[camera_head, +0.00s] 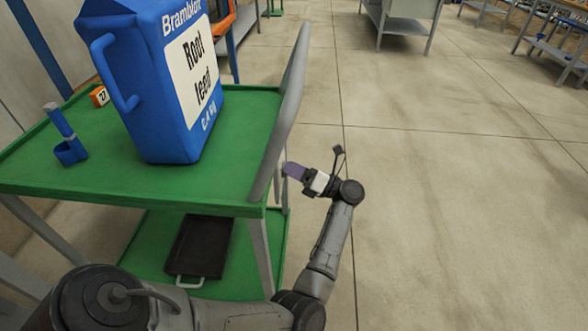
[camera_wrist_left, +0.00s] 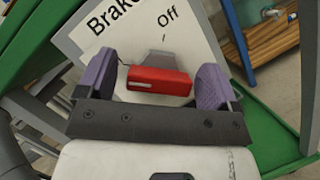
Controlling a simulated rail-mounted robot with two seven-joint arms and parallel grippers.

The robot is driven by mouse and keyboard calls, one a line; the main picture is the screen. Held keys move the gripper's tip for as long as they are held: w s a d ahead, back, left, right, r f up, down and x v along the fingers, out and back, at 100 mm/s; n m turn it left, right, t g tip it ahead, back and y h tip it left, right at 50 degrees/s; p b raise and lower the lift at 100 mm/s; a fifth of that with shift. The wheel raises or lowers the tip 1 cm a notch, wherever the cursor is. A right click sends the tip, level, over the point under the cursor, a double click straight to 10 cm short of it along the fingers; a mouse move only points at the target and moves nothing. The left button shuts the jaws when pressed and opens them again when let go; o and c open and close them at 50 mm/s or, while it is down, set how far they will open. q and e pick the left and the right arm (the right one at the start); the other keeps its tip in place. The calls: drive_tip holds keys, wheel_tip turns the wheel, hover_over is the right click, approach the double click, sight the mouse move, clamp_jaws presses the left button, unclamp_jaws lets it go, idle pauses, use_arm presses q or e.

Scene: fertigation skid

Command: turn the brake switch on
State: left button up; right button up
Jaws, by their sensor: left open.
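The brake switch (camera_wrist_left: 157,80) is a red lever on a grey mount, on a white panel (camera_wrist_left: 125,45) lettered "Brake..." and "Off" in the left wrist view. The "Off" mark is just above the mount. My left gripper (camera_wrist_left: 155,70) is open, with one purple finger on each side of the red lever and a gap to each. In the head view, my left gripper (camera_head: 291,171) is at the right side of the grey upright panel (camera_head: 282,112) on the cart's edge. The switch is hidden there. My right gripper is not in view.
The green cart (camera_head: 90,180) carries a blue jug (camera_head: 160,100), a blue holder with a handle (camera_head: 68,150) and an orange block (camera_head: 99,95). A dark tray (camera_head: 200,246) lies on its lower shelf. The floor to the right is clear.

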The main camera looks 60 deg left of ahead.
use_arm(q)
drive_tip(key=p+v, duration=0.2)
drive_tip(key=v, duration=1.1)
drive_tip(key=shift+w+d, duration=0.25)
drive_tip(key=shift+w, duration=0.05)
idle(0.4)
